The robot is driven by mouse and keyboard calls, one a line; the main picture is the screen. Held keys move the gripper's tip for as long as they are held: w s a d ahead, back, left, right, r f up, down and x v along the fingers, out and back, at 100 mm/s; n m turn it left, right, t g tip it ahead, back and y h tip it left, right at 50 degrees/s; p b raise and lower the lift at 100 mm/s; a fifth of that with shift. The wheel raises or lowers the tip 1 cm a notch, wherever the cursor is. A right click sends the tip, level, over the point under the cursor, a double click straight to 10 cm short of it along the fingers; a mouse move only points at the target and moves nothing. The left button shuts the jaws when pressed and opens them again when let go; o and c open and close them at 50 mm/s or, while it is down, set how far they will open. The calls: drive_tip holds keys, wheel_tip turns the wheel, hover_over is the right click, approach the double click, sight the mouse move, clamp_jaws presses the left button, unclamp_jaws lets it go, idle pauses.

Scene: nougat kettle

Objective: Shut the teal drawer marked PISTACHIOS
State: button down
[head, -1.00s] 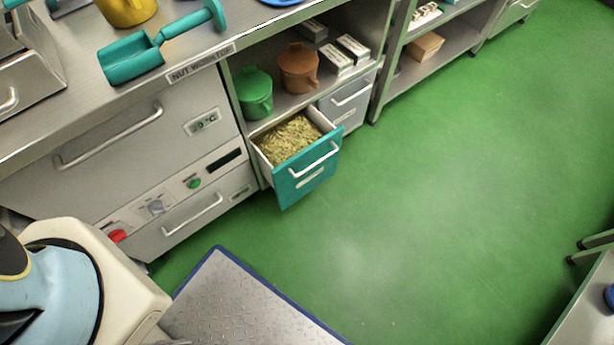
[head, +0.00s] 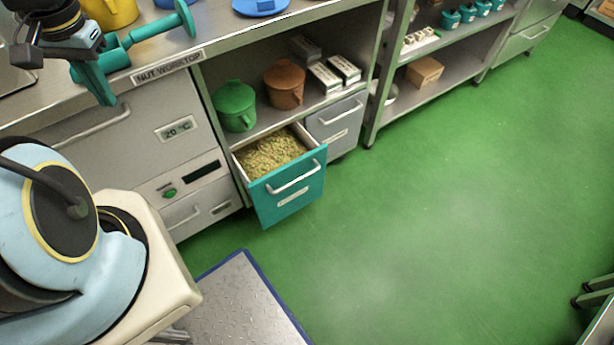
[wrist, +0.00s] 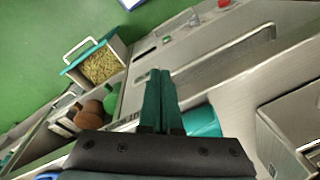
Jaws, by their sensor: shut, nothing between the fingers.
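The teal drawer (head: 290,192) is pulled out under the nut worktop, with a pale bar handle and a label too small to read. It is filled with chopped greenish nuts (head: 268,153). In the wrist view the open drawer (wrist: 88,55) is at upper left, its handle toward the green floor. My gripper (head: 107,100) is at upper left of the head view, over the worktop edge, well apart from the drawer. Its teal fingers are shut and empty; they also show mid-frame in the wrist view (wrist: 160,75).
Green (head: 234,106) and brown (head: 284,84) lidded pots stand on the shelf above the drawer. A grey drawer (head: 338,118) beside it is shut. The green floor before the drawer is clear, beside a metal plate (head: 240,300).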

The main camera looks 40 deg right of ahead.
drive_tip(key=s+d+f+m+b, duration=0.1)
drive_tip(key=d+f+m+b, duration=0.45)
drive_tip(key=d+f, duration=0.2)
drive_tip(key=m+t+h+b, duration=0.1)
drive_tip(key=m+t+b, duration=0.2)
drive_tip(key=m+b, duration=1.65)
approach(289, 172)
drive_tip(key=s+a+r+m+p, duration=0.2)
drive_tip(key=s+r+m+p, duration=0.2)
drive_tip(key=s+p, duration=0.15)
drive_tip(key=b+x, duration=0.1)
drive_tip(key=x, duration=0.2)
drive_tip(key=b+x, duration=0.2)
drive_tip(key=x, duration=0.1)
drive_tip(key=b+x, duration=0.2)
drive_tip(key=x, duration=0.2)
drive_tip(key=shift+s+d+f, duration=0.2)
drive_tip(key=shift+s, duration=0.05)
drive_tip(key=shift+w+d+r, duration=0.1)
drive_tip(key=shift+w+r, duration=0.1)
drive_tip(key=shift+w, duration=0.4)
drive_tip(key=shift+w+r, duration=0.15)
drive_tip(key=shift+w, duration=1.1)
